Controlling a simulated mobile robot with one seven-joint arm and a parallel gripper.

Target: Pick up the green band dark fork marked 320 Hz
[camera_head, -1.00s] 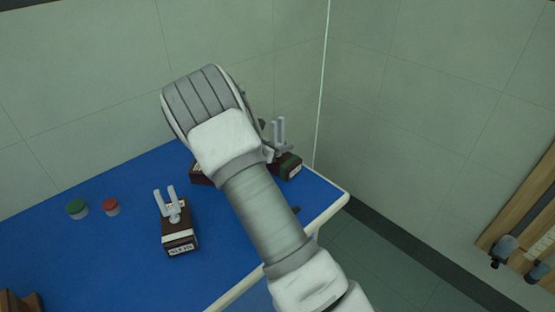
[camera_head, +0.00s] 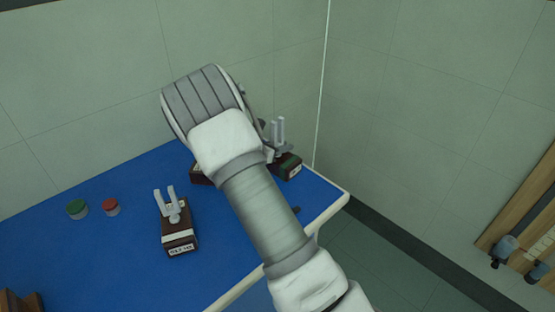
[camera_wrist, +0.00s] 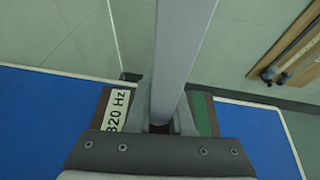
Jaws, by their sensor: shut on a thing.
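The green band dark fork (camera_head: 288,166) stands at the right end of the blue bench, its two grey prongs upright on a dark block. In the wrist view, the grey metal of the fork (camera_wrist: 181,45) rises between my fingers. A white label (camera_wrist: 116,111) reading 320 Hz shows on the left of its block and a green band (camera_wrist: 203,116) on the right. My gripper (camera_wrist: 162,118) is shut on this fork, low by the block. In the head view my forearm and wrist hide the fingers. The block appears to be at bench height; I cannot tell whether it touches.
Another fork with a white band (camera_head: 178,230) stands left of my arm. A further dark block (camera_head: 199,173) is partly hidden behind my wrist. A green-topped jar (camera_head: 77,208) and a red-topped jar (camera_head: 111,207) stand on the blue bench (camera_head: 110,255). Walls rise behind.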

